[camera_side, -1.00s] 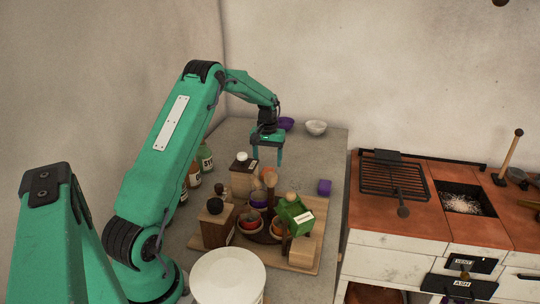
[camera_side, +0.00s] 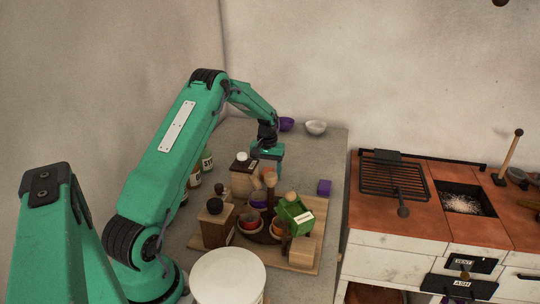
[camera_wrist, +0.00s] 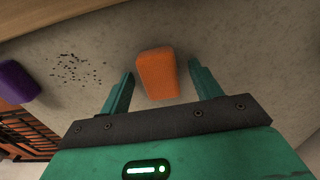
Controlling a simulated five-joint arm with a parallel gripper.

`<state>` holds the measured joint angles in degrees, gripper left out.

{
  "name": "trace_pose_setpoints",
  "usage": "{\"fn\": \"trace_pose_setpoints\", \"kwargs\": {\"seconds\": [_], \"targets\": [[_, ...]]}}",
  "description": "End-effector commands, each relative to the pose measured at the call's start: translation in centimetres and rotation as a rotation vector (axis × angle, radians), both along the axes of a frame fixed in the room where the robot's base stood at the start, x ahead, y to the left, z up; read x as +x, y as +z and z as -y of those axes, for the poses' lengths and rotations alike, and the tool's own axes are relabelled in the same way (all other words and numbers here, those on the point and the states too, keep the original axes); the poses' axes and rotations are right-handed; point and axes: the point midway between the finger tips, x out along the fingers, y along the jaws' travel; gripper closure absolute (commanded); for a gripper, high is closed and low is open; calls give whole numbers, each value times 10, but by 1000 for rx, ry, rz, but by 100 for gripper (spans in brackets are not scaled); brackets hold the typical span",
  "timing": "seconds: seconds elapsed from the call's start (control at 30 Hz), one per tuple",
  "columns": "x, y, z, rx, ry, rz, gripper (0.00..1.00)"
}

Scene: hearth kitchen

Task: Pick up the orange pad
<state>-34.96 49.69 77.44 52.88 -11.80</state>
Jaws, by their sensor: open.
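The orange pad (camera_wrist: 157,74) is a small rounded block lying on the grey counter in the wrist view. My gripper (camera_wrist: 158,82) is open, with one green finger on each side of the pad and visible gaps between. In the side view my gripper (camera_side: 267,162) is low over the counter behind the wooden boxes. The orange pad cannot be made out there; the gripper and the boxes block that spot.
A purple block (camera_side: 324,187) lies to the right on the counter (camera_side: 318,150). A wooden board (camera_side: 300,262) with jars, bowls and a green box (camera_side: 294,214) stands in front. A purple bowl (camera_side: 286,124) and white bowl (camera_side: 316,127) are behind. Dark specks (camera_wrist: 76,70) lie near the pad.

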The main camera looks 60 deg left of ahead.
Motion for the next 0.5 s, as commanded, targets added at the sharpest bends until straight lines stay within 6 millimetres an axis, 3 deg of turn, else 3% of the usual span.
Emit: {"fn": "trace_pose_setpoints", "kwargs": {"seconds": [0.13,0.37,0.5], "targets": [[0,0,0,0,0,0,40],[0,0,0,0,0,0,84],[0,0,0,0,0,0,84]]}}
